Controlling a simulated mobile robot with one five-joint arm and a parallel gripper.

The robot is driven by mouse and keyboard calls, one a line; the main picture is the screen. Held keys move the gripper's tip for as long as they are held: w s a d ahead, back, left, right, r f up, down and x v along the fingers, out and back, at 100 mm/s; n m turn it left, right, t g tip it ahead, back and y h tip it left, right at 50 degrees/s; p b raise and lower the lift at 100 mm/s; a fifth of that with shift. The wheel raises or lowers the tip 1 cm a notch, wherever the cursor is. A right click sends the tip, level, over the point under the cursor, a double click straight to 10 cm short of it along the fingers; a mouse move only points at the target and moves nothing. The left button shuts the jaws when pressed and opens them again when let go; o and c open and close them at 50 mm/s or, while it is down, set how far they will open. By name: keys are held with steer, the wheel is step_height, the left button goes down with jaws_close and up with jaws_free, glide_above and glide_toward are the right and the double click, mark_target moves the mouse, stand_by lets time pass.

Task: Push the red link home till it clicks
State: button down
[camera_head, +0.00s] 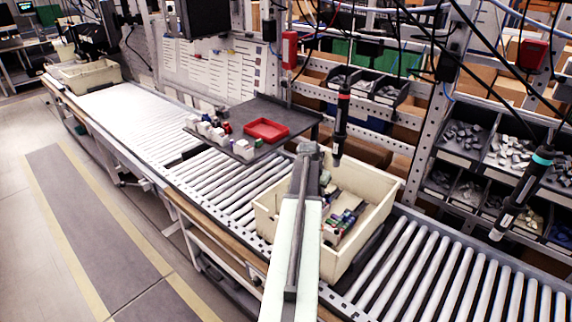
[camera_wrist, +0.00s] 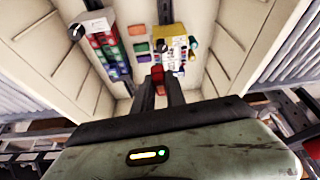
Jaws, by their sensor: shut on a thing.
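My gripper (camera_wrist: 159,84) reaches down into a cream bin, with its two dark fingers in the middle of the wrist view. The fingers are shut on a small red link (camera_wrist: 157,72), whose top end shows between their tips. The link is at the near edge of a yellow and white module (camera_wrist: 181,40) on the bin floor. I cannot tell whether it touches the module or how deep it sits. In the head view my arm runs over the bin (camera_head: 384,215) and hides the fingertips and the link.
Coloured blocks (camera_wrist: 104,45) stand left of the fingers, with small green and orange pieces nearby. The bin walls surround the gripper. A red-banded screwdriver (camera_head: 342,118) hangs over the bin's back edge. A dark shelf with a red tray (camera_head: 266,130) is behind left.

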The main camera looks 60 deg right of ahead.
steer(key=shift+m, duration=0.6)
steer(key=s+a+f+b, duration=0.1)
steer(key=s+f, duration=0.1)
steer(key=s, duration=0.1)
steer(key=s+a+f+b, duration=0.2)
steer(key=s, duration=0.1)
steer(key=s+a+f+b, duration=0.1)
steer(key=s+a+f, duration=0.1)
steer(key=s, duration=0.1)
steer(key=shift+s+a+f+b, duration=0.1)
steer(key=shift+s+b, duration=0.05)
steer(key=shift+b, duration=0.2)
steer(key=shift+s, duration=0.3)
step_height(320, 180, down, 4)
steer(key=b, duration=0.4)
